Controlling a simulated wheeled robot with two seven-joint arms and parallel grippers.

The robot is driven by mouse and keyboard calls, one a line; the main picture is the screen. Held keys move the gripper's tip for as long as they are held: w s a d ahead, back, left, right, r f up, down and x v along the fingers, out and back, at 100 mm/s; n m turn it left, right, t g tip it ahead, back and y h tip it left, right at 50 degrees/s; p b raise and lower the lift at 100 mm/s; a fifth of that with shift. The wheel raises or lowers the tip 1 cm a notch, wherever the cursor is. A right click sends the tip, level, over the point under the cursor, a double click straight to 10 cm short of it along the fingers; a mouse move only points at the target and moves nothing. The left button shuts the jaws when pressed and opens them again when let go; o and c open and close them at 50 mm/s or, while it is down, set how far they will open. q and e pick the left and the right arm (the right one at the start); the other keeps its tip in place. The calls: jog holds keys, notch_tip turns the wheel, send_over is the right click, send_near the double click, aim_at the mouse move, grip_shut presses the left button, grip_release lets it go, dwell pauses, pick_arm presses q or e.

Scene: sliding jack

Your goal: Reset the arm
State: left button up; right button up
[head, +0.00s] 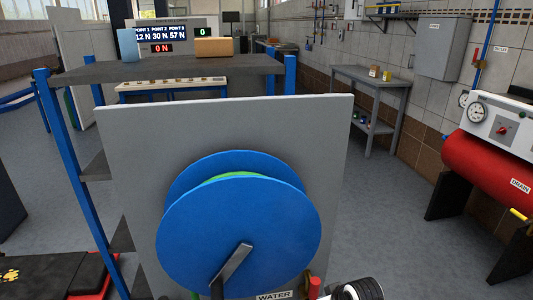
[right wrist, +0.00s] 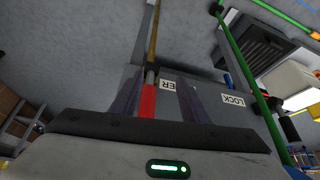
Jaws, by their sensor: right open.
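In the right wrist view my right gripper (right wrist: 155,90) is open, its two dark fingers apart. A red bar-like part (right wrist: 148,101) with a grey rod above it shows in the gap between the fingers. I cannot tell whether the fingers touch it. The right gripper's fingers do not show in the head view; a black and white ribbed part at the lower edge there may be my right arm. My left gripper is in neither view.
A blue reel (head: 235,232) with a grey crank stands before a grey panel (head: 130,150). A "WATER" label (head: 273,296) and red post (head: 314,287) are below. A "LOCK" label (right wrist: 233,101) and green pipe (right wrist: 245,75) are near the gripper. A red tank (head: 490,155) stands right.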

jog(key=s+f+t, duration=0.1)
jog(key=s+f, duration=0.6)
jog(key=s, duration=0.6)
jog(key=s+d+r+m+t, duration=0.1)
jog(key=s+r+t, duration=0.1)
jog(key=s, duration=1.2)
jog(key=shift+d+m, duration=0.25)
jog(key=shift+m, duration=0.05)
